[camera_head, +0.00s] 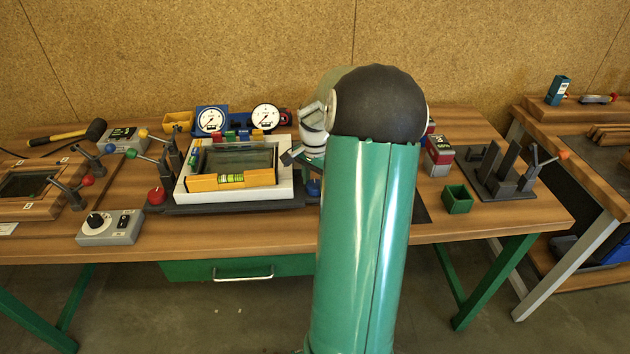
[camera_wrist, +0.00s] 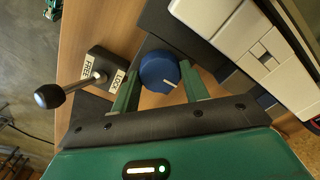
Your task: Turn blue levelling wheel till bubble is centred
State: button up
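The blue levelling wheel (camera_wrist: 158,68) has a pale mark on its rim and lies between the fingertips of my gripper (camera_wrist: 159,76) in the wrist view. The fingers are apart, one on each side; whether they touch it I cannot tell. In the head view the blue wheel (camera_head: 313,187) shows at the right front corner of the white tilting frame (camera_head: 284,184), partly hidden by my arm. A yellow spirit level (camera_head: 204,183) lies along the frame's front with a green vial (camera_head: 231,178); the bubble's exact position is too small to read.
A lever with a black knob (camera_wrist: 49,96) stands beside the wheel on a block labelled FREE and LOCK (camera_wrist: 101,68). A red wheel (camera_head: 156,195) is at the frame's left. A grey control box (camera_head: 109,227) and a green bin (camera_head: 457,199) stand on the bench.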

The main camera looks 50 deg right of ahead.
jog(key=shift+n, duration=0.3)
jog(key=n, duration=0.3)
jog(key=shift+n, duration=0.3)
jog(key=n, duration=0.3)
jog(key=shift+r+n, duration=0.1)
jog(key=shift+n, duration=0.2)
jog(key=n, duration=0.3)
jog(key=shift+n, duration=0.3)
jog(key=n, duration=0.3)
jog(key=shift+n, duration=0.3)
jog(key=n, duration=1)
jog(key=shift+n, duration=2.4)
